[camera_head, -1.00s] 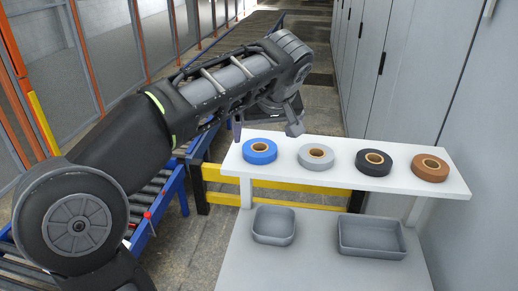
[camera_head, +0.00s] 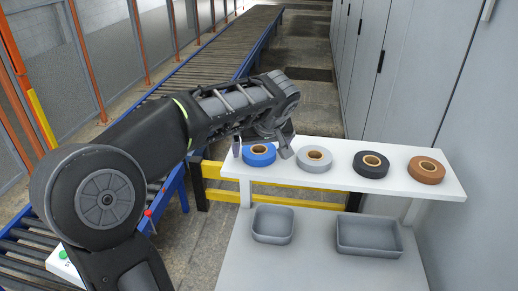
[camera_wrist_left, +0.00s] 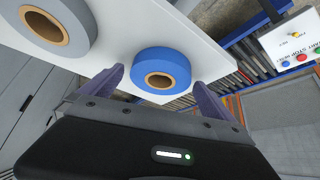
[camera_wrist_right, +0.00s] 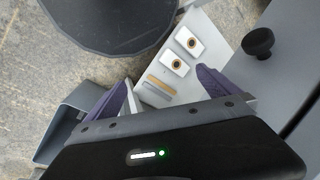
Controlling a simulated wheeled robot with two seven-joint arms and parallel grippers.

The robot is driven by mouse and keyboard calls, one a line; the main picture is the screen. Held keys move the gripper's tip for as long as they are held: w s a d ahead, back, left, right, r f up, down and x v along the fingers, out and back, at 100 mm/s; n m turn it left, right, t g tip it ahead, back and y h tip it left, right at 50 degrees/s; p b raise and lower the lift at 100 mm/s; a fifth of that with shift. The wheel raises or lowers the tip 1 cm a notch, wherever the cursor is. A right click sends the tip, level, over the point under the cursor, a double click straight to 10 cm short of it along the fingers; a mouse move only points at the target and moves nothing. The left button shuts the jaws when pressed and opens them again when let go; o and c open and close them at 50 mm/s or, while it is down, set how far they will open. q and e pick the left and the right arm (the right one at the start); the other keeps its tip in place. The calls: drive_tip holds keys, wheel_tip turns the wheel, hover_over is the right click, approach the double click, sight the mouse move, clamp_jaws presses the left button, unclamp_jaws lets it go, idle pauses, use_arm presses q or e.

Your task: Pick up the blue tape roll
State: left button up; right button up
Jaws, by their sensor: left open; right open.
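The blue tape roll (camera_head: 259,155) lies flat at the left end of the white raised shelf (camera_head: 330,174). In the left wrist view the blue roll (camera_wrist_left: 161,72) shows whole, just beyond and between the open fingers. My left gripper (camera_head: 263,151) is open and low over the shelf, with one finger on each side of the roll in the head view; I cannot tell whether they touch it. My right gripper (camera_wrist_right: 163,92) is open and empty in its own wrist view, away from the tape rolls, and it is not in the head view.
Grey (camera_head: 314,159), black (camera_head: 371,164) and brown (camera_head: 427,170) tape rolls stand in a row to the right. Two grey trays (camera_head: 273,224) (camera_head: 369,236) sit on the lower surface. A roller conveyor (camera_head: 215,65) runs at left, and grey cabinets (camera_head: 420,70) stand at right.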

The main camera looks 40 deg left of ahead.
use_arm(q)
drive_tip(key=shift+a+f, duration=0.1)
drive_tip(key=shift+f, duration=0.1)
drive_tip(key=shift+c, duration=0.2)
drive_tip(key=c, duration=1.3)
drive_tip(key=shift+c, duration=0.2)
drive_tip(key=shift+w+r, duration=0.1)
wheel_tip(320, 180, up, 10)
drive_tip(key=b, duration=0.1)
idle(0.5)
